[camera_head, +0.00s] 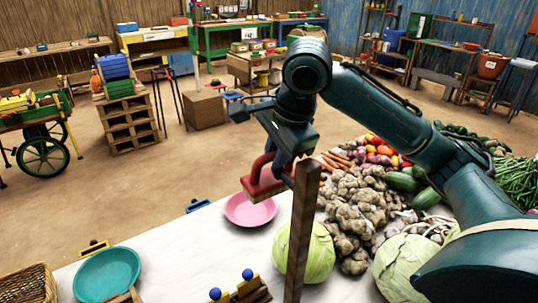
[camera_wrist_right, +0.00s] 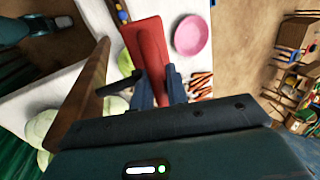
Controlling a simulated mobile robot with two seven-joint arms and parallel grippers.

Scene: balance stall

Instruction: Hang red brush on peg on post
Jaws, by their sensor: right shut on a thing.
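The red brush (camera_head: 262,182) hangs in the air above the table, left of the post's top in the head view. My right gripper (camera_head: 287,168) is shut on it. In the wrist view the red brush (camera_wrist_right: 150,52) runs between the two fingers of my right gripper (camera_wrist_right: 158,88). The brown wooden post (camera_head: 302,235) stands upright in front of the arm; it also shows in the wrist view (camera_wrist_right: 84,92). A short dark bar (camera_wrist_right: 113,84) beside the post may be the peg; I cannot make it out in the head view. My left gripper is not in view.
The white table (camera_head: 175,255) holds a pink plate (camera_head: 250,209), a teal bowl (camera_head: 107,272) and a wicker basket (camera_head: 28,287). Table space left of the post is partly clear.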

